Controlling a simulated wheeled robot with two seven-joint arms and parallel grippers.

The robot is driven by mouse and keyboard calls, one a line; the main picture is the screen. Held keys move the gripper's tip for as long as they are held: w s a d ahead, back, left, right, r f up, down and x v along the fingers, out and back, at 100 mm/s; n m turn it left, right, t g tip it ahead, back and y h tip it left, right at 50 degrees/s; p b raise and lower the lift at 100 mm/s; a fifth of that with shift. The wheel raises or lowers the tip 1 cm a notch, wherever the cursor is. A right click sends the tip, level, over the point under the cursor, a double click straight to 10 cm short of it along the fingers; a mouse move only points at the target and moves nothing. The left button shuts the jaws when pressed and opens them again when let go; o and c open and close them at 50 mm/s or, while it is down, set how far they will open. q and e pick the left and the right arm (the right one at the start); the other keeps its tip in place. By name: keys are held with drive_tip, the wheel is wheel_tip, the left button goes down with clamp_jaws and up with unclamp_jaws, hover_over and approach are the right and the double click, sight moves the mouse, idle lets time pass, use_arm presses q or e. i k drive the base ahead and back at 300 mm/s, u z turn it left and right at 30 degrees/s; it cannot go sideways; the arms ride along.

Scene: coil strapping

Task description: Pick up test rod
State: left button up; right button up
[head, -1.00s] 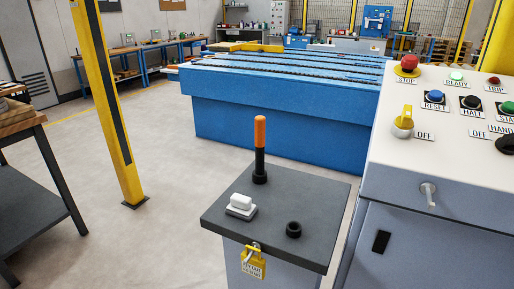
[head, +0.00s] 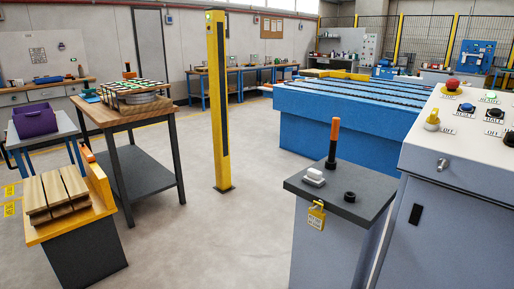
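The test rod (head: 334,143), with an orange upper part and a black lower part, stands upright on the dark top of a grey pedestal (head: 350,198) in the head view. A short black ring-like socket (head: 350,197) is in front of the rod. A yellow padlock tag (head: 316,215) hangs on the pedestal's front. Neither of my grippers shows in the head view, and nothing is touching the rod.
A control console (head: 470,150) stands close right of the pedestal. A blue conveyor-like machine (head: 345,120) is behind. Open floor lies between.

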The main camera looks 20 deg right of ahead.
sight(335, 124)
drive_tip(key=u, duration=0.35)
drive_tip(key=i, duration=0.95)
drive_tip(key=z, duration=0.75)
drive_tip(key=i, duration=1.1)
drive_tip(key=z, duration=1.15)
